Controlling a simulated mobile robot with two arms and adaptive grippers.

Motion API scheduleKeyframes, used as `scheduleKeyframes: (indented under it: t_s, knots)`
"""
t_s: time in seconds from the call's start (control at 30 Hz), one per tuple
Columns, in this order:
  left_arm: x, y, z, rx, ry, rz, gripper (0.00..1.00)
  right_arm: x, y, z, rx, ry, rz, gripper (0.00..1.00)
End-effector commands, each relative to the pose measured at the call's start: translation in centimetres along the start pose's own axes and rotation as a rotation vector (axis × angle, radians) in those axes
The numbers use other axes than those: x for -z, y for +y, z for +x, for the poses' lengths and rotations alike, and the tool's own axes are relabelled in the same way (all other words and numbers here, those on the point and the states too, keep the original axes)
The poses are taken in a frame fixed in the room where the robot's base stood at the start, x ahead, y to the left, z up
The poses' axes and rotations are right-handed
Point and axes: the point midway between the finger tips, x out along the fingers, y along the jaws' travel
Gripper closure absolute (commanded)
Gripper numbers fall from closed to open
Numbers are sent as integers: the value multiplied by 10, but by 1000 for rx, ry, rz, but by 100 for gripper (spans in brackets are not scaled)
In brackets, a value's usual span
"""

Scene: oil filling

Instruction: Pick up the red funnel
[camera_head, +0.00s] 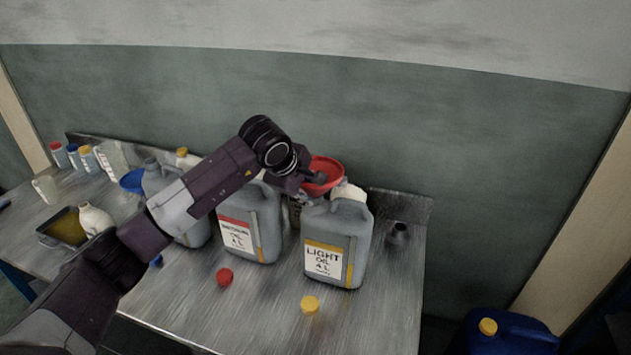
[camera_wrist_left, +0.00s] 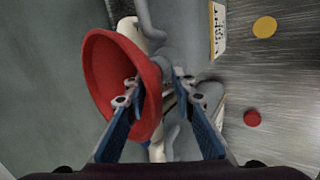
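The red funnel (camera_head: 325,171) shows in the head view behind the light oil jug (camera_head: 338,240), its rim facing up and its lower part hidden. It also shows large in the left wrist view (camera_wrist_left: 105,75). My left gripper (camera_head: 318,178) is at the funnel. In the left wrist view its fingertips (camera_wrist_left: 157,82) stand apart, one over the red bowl and one on the far side of the bowl near a grey neck. I see no clear grip. Whether a finger touches the funnel I cannot tell. My right gripper is in no view.
Another grey oil jug (camera_head: 252,222) stands left of the light oil jug. A red cap (camera_head: 224,277) and a yellow cap (camera_head: 310,304) lie in front. A small dark funnel-like piece (camera_head: 397,236) stands at right. A blue funnel (camera_head: 132,181) and several bottles are at left.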

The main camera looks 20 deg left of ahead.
Motion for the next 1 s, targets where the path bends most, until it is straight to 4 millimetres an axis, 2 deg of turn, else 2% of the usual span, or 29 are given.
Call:
scheduleKeyframes:
  t_s: [0.13,0.33,0.83,1.0]
  knots:
    - [0,0,0,0,0,0,78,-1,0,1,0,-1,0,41]
    - [0,0,0,-1,0,0,100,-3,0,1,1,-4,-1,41]
    - [0,1,-1,-2,0,0,100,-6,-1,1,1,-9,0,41]
    - [0,7,-8,-4,0,0,100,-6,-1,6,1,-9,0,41]
